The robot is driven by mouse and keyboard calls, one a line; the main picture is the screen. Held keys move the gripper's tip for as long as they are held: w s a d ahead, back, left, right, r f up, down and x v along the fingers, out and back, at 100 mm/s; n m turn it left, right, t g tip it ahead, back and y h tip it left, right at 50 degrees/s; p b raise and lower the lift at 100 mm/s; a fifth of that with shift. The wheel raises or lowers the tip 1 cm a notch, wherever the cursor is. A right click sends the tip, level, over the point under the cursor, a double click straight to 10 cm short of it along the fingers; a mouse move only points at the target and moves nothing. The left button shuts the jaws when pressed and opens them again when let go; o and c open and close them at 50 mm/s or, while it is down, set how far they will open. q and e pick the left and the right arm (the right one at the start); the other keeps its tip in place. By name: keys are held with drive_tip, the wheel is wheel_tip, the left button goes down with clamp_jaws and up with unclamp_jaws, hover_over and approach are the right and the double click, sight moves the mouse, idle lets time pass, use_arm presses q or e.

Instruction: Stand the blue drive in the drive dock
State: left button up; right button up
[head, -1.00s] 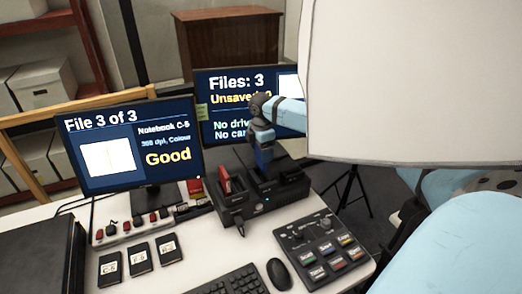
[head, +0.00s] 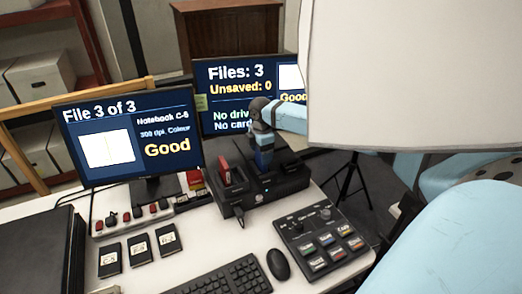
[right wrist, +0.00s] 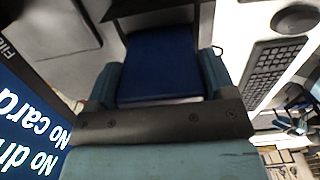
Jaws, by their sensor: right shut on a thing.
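My right gripper (head: 263,146) is shut on the blue drive (head: 265,159) and holds it upright at the drive dock (head: 285,186). In the right wrist view the blue drive (right wrist: 160,62) lies between the two fingers of my right gripper (right wrist: 160,82). The drive's lower end is at the rear right part of the dock's top. I cannot tell how deep it sits in a slot. The black dock stands on the white desk, with a red drive (head: 224,172) upright at its left. My left gripper is not in view.
Two monitors (head: 128,140) stand behind. A button panel (head: 322,238), mouse (head: 278,264) and keyboard (head: 222,281) lie in front of the dock. Several labelled black drives or cartridges (head: 139,248) lie at left. A large white panel (head: 410,75) covers the upper right.

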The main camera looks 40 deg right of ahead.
drive_tip(key=shift+f, duration=0.95)
drive_tip(key=o, duration=1)
wheel_tip(320, 180, up, 14)
drive_tip(key=shift+f+b, duration=0.1)
drive_tip(key=shift+b, duration=0.2)
drive_tip(key=shift+a+f, duration=0.1)
idle(0.5)
